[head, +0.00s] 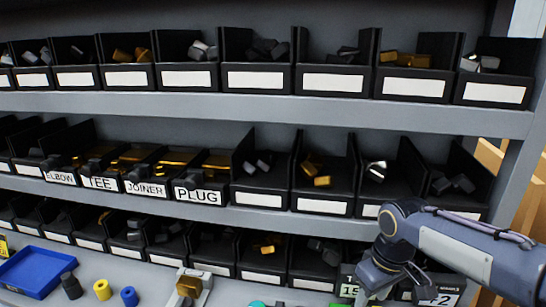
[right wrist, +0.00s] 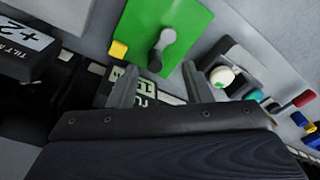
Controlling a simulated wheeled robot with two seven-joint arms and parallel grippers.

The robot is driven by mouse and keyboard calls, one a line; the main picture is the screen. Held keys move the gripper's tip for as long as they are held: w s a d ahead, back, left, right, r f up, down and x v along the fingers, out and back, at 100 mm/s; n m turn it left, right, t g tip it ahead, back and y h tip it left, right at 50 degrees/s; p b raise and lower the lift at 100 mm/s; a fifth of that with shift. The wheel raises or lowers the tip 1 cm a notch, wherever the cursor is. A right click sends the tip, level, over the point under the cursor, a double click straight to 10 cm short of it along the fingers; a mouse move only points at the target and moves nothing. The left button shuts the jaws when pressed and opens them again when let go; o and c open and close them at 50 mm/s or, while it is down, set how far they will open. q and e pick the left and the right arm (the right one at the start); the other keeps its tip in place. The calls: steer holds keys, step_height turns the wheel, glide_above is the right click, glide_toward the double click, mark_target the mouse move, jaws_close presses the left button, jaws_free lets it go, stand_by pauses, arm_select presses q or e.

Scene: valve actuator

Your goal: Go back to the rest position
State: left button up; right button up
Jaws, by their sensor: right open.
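My right arm comes in from the right in the head view, with its gripper (head: 385,287) low in front of the shelf and partly cut off by the bottom edge. In the right wrist view my right gripper (right wrist: 160,86) has its two fingers spread apart with nothing between them. Beyond the fingers is a green plate (right wrist: 190,30) with a grey lever (right wrist: 160,50) on it; the fingers look apart from it. A small label reading partly "15" (right wrist: 143,92) shows between the fingers. My left gripper is in neither view.
Shelves hold rows of black bins, including one labelled PLUG (head: 200,196). A grey fixture (head: 195,285) stands at bottom centre. A black "+2" block (right wrist: 25,50) is left of the fingers.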

steer(key=s+a+m+t+y, duration=0.1)
steer(key=s+m+t, duration=0.1)
steer(key=s, duration=0.7)
steer(key=s+a+f+m+t+y, duration=0.1)
steer(key=s+m, duration=0.3)
steer(key=s, duration=0.4)
steer(key=shift+s+t+y, duration=0.4)
steer(key=shift+t+y, duration=0.2)
steer(key=shift+t, duration=0.3)
steer(key=shift+c, duration=0.4)
